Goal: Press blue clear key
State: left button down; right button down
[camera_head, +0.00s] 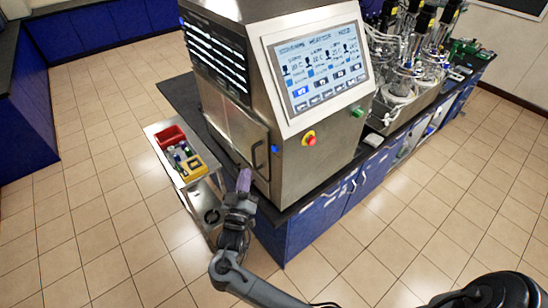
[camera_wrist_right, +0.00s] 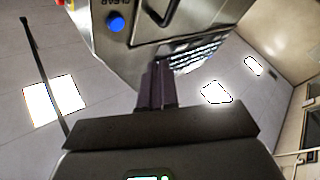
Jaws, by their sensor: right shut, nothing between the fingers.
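The blue clear key (camera_head: 274,149) is a small round button on the lower front of the steel control cabinet (camera_head: 300,165), beside a door handle. In the right wrist view the blue key (camera_wrist_right: 115,21) shows near the top, left of my fingers, with an upside-down "CLEAR" label by it. My right gripper (camera_head: 244,180) is shut and empty, its purple-grey fingers pointing up toward the cabinet door, lower left of the key. In the right wrist view the gripper (camera_wrist_right: 157,84) appears apart from the key. My left gripper is in neither view.
A touchscreen (camera_head: 318,65), a red emergency stop (camera_head: 309,139) and a green button (camera_head: 357,112) are on the cabinet. The door handle (camera_head: 259,150) projects near the key. A steel cart (camera_head: 204,195) with a red bin (camera_head: 171,136) stands at left. Glass bioreactors (camera_head: 400,85) stand at right.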

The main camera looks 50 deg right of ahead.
aim_at(275, 149)
jog(key=shift+w+r+m, duration=0.2)
jog(key=shift+w+r, duration=0.15)
jog(key=shift+r, duration=0.25)
jog(key=shift+w+r+m, duration=0.2)
jog(key=shift+w+r, duration=0.15)
jog(key=shift+r, duration=0.2)
jog(key=s+d+p, duration=0.1)
jog(key=d, duration=0.7)
jog(key=shift+d+p, duration=0.35)
jog(key=shift+p, duration=0.05)
dwell(0.6)
